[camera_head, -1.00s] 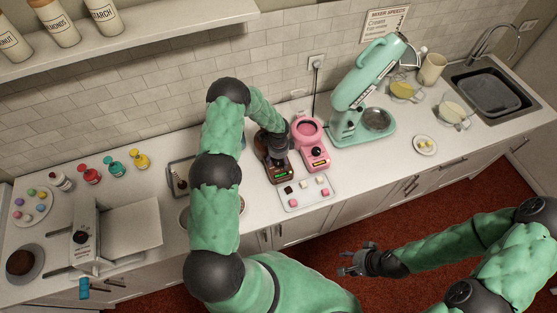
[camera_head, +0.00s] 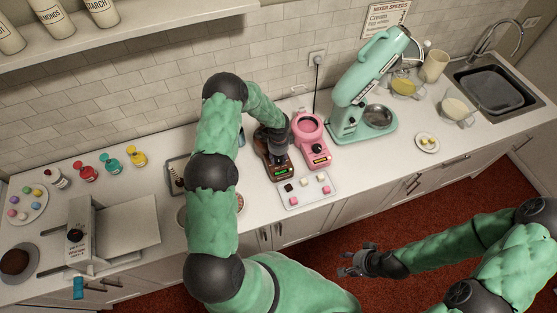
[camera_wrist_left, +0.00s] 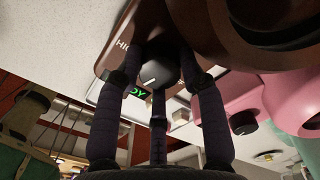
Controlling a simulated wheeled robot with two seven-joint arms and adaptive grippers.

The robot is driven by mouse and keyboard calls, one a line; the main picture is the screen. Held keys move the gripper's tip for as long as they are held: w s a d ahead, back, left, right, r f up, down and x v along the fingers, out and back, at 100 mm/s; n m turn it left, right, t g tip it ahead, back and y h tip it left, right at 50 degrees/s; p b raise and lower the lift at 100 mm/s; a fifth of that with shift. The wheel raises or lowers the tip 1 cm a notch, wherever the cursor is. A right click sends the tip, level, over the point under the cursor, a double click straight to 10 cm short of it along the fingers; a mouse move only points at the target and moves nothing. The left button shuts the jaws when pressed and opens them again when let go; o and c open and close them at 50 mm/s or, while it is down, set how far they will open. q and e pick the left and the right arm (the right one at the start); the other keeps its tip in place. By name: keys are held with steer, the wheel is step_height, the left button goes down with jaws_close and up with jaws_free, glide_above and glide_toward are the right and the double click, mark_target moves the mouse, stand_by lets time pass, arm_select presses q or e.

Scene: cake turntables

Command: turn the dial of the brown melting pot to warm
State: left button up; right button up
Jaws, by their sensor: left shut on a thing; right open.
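The brown melting pot (camera_head: 285,171) stands on the counter, left of the pink one, with its top mostly hidden by my left gripper (camera_head: 275,152). In the left wrist view its black dial (camera_wrist_left: 156,74) sits between the fingers of my left gripper (camera_wrist_left: 157,92), which is shut on it. The dial's white pointer mark slants, and part of a "HIG" label shows to its upper left. A green lit display (camera_wrist_left: 138,92), partly hidden, ends in "DY". My right gripper (camera_head: 355,262) is open and empty, in front of the counter over the red floor.
A pink melting pot (camera_head: 311,143) stands close on the right. A tray (camera_head: 306,198) with small cubes lies in front. The mint mixer (camera_head: 366,95) is further right. A bare counter strip lies in front of the mixer.

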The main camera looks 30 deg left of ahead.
arm_select(q)
steer(key=n+b, duration=0.1)
steer(key=b, duration=0.1)
steer(key=n+b, duration=0.4)
steer(key=shift+f+b, duration=0.25)
steer(key=shift+b, duration=0.15)
steer(key=shift+r+n+b, duration=0.15)
steer(key=shift+n+b, duration=1.25)
steer(key=shift+b, duration=0.1)
steer(key=o, duration=1.2)
steer(key=shift+c, duration=0.2)
steer(key=shift+r, duration=0.1)
